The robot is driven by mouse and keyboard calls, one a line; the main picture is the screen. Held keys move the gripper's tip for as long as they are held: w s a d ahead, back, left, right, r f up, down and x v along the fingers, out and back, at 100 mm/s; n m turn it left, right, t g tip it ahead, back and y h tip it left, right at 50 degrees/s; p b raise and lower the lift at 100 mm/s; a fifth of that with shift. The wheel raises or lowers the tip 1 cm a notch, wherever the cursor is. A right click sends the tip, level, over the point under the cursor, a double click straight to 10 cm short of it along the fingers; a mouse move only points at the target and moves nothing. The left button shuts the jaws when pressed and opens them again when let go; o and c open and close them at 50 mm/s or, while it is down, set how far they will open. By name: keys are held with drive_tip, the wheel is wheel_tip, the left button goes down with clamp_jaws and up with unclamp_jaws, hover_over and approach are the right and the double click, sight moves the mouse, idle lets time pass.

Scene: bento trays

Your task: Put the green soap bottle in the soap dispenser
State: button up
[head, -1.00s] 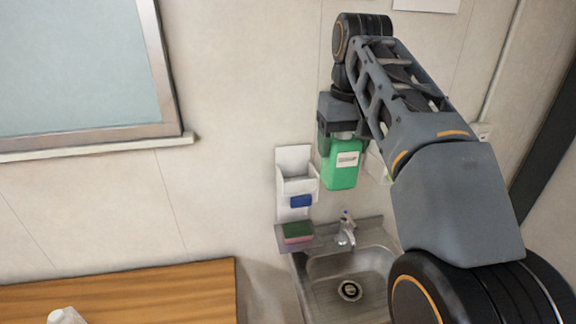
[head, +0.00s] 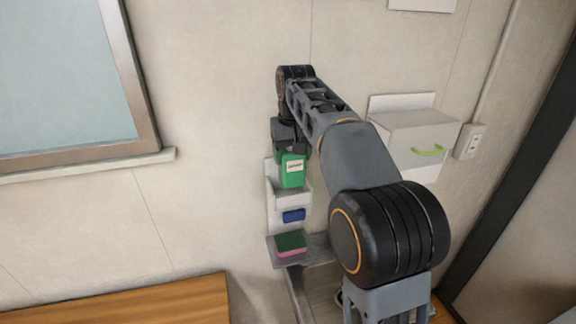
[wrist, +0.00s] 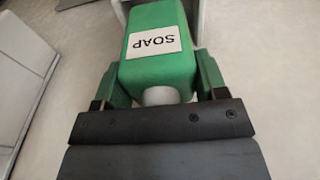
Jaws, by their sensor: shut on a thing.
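The green soap bottle (head: 292,172) has a white label and hangs below my gripper (head: 290,147) in the head view. In the wrist view the bottle (wrist: 160,72) shows its "SOAP" label, with my gripper (wrist: 158,95) shut on its upper end near the pale neck. The white soap dispenser (head: 292,200), with a blue part on its front, is mounted on the wall. The bottle is at the dispenser's open top, overlapping it in the head view. I cannot tell how deep its base sits. A pale edge of the dispenser (wrist: 203,18) shows behind the bottle.
A green and pink sponge (head: 290,243) lies on the ledge of the metal sink (head: 318,290), below the dispenser. A white wall box (head: 415,138) with a green handle is at the right. A wooden table (head: 130,300) is at lower left.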

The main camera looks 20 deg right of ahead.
sight(288, 168)
drive_tip(key=shift+w+a+f, duration=0.2)
drive_tip(key=shift+w+f, duration=0.6)
drive_tip(key=shift+f, duration=0.2)
drive_tip(key=shift+w+f+p, duration=0.1)
drive_tip(key=shift+f+p, duration=0.25)
drive_tip(key=shift+f, duration=1.3)
drive_tip(key=shift+f, duration=0.1)
drive_tip(key=o, duration=1.2)
